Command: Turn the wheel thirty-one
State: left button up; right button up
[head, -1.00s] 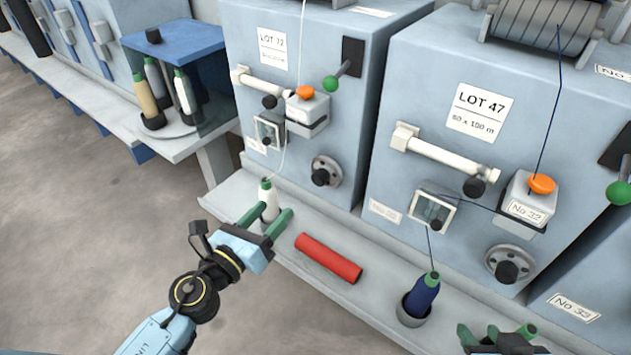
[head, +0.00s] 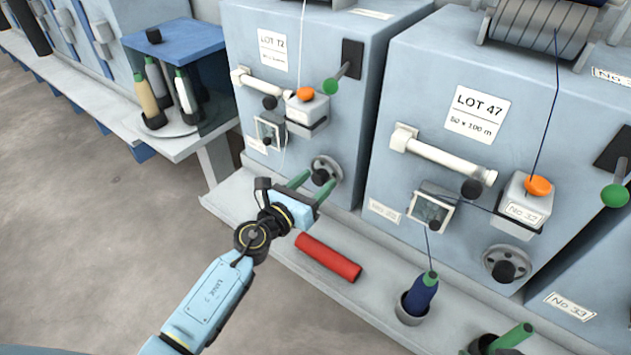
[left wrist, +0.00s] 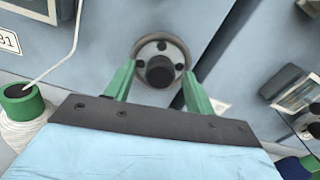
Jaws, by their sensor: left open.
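The wheel (head: 326,171) is a grey disc with a dark centre knob, low on the front of the left machine (head: 290,60). The wheel also shows in the left wrist view (left wrist: 146,53), face on. My left gripper (head: 309,184) is open and empty in front of this wheel. In the left wrist view the green fingers (left wrist: 159,78) stand on either side of the wheel's lower part; I cannot tell whether they touch it. A label ending in 31 (left wrist: 9,41) is on that machine. My right gripper (head: 497,343) is at the bottom right, partly cut off.
A red tube (head: 328,257) lies on the ledge below the machines. A blue bobbin (head: 420,295) stands in a cup to the right. A white bobbin with a green top (left wrist: 22,112) stands left of my left gripper. A second wheel (head: 507,263) is on the LOT 47 machine.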

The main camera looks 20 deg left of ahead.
pick_arm(q)
jog(key=shift+w+d, duration=0.15)
jog(key=shift+w, duration=0.2)
jog(key=shift+c, duration=0.4)
jog(key=c, duration=0.9)
